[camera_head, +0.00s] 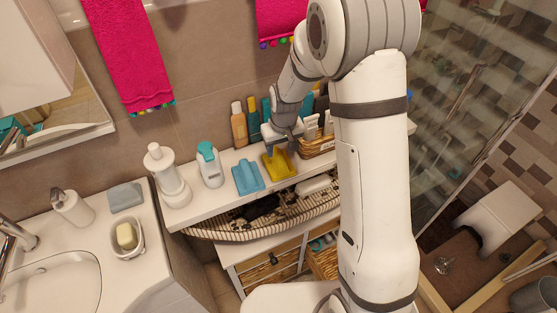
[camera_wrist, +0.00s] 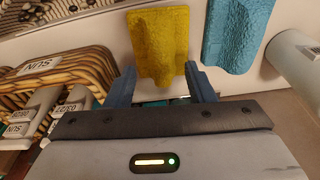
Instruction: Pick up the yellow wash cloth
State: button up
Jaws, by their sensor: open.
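The yellow wash cloth (camera_head: 279,167) lies on the white shelf (camera_head: 222,194), with a raised part toward the wall. In the wrist view the cloth (camera_wrist: 158,38) shows at the top middle, its narrower near end reaching between the two finger tips. My gripper (camera_head: 277,142) is just above and at the wall side of the cloth. In the wrist view my gripper (camera_wrist: 161,82) is open, one blue finger on each side of the cloth's near end. I cannot tell whether the fingers touch it.
A blue cloth (camera_head: 247,177) lies close beside the yellow one. A white bottle with a teal cap (camera_head: 210,165) stands farther left. A wicker basket of tubes (camera_head: 318,148) is on the right. Several bottles, including an orange one (camera_head: 239,125), stand along the wall.

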aim_at(279, 154)
jog(key=shift+w+a+f+p, duration=0.1)
jog(key=shift+w+f+p, duration=0.15)
jog(key=shift+f, duration=0.6)
jog(key=shift+w+a+f+p, duration=0.15)
jog(key=shift+f+p, duration=0.25)
jog(key=shift+f, duration=0.45)
jog(key=shift+w+f+p, duration=0.25)
jog(key=shift+f+p, duration=0.05)
jog(key=shift+f, duration=0.55)
jog(key=c, duration=1.1)
